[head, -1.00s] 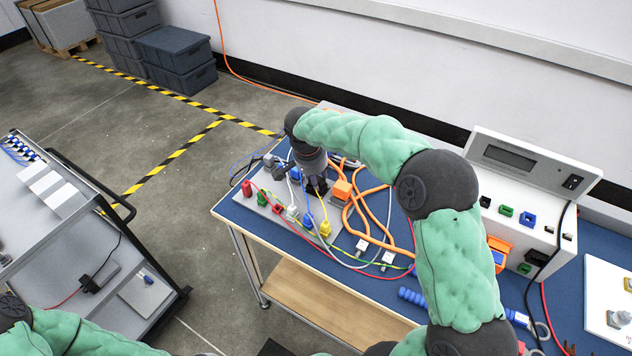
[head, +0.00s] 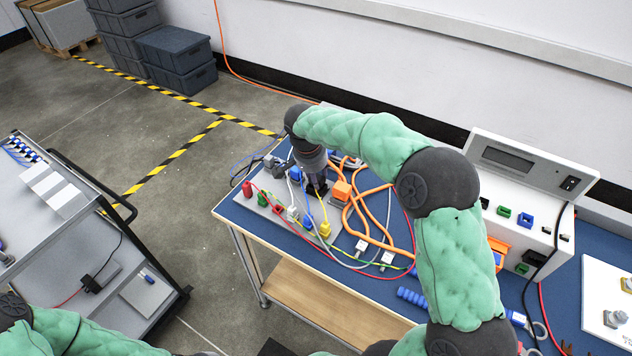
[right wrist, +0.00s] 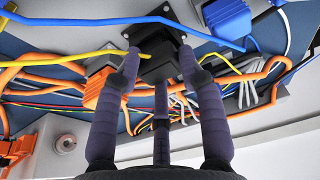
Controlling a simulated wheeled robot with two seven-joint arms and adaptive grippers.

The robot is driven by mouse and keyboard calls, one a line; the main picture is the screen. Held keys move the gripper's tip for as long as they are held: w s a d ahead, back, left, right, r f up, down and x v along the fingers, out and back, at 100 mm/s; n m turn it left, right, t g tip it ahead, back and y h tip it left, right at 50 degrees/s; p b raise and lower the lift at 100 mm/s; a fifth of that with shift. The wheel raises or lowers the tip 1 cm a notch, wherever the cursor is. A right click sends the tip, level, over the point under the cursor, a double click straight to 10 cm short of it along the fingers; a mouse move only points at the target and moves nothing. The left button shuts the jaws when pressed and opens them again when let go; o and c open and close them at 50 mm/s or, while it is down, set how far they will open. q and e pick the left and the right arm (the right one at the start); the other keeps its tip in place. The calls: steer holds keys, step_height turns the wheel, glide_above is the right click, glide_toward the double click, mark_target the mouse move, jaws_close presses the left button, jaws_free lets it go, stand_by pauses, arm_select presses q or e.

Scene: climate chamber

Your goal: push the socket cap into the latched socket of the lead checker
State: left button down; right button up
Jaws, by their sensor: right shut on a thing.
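My right gripper (head: 317,187) reaches down onto the grey board of coloured plugs on the blue table. In the right wrist view its fingers (right wrist: 160,65) are closed around a black block (right wrist: 158,28) against the grey board. I cannot tell for sure whether this block is the socket cap, or whether it is seated; its far side is hidden. The likely lead checker is the white instrument (head: 515,205) with a display and coloured sockets, at the right of the table, well apart from the gripper. Its latched socket cannot be made out. My left gripper is out of view.
Orange, yellow, blue and red leads tangle around my right gripper. An orange block (head: 341,190) and a yellow plug (head: 325,229) sit close to it. A white panel (head: 607,300) lies at the far right. A grey cart (head: 75,230) stands at the left.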

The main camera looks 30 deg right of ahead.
steer(key=shift+d+p+v, duration=0.25)
steer(key=shift+p+v, duration=0.55)
steer(key=shift+v, duration=0.4)
jaws_close()
steer(key=shift+w+r, duration=0.15)
steer(key=shift+r, duration=0.1)
steer(key=shift+d+p+v, duration=0.2)
steer(key=shift+p+v, duration=0.5)
steer(key=shift+v, duration=0.2)
steer(key=shift+d+p+v, duration=0.15)
steer(key=shift+p+v, duration=0.5)
steer(key=shift+v, duration=0.25)
steer(key=shift+w+r, duration=0.1)
steer(key=shift+w, duration=0.1)
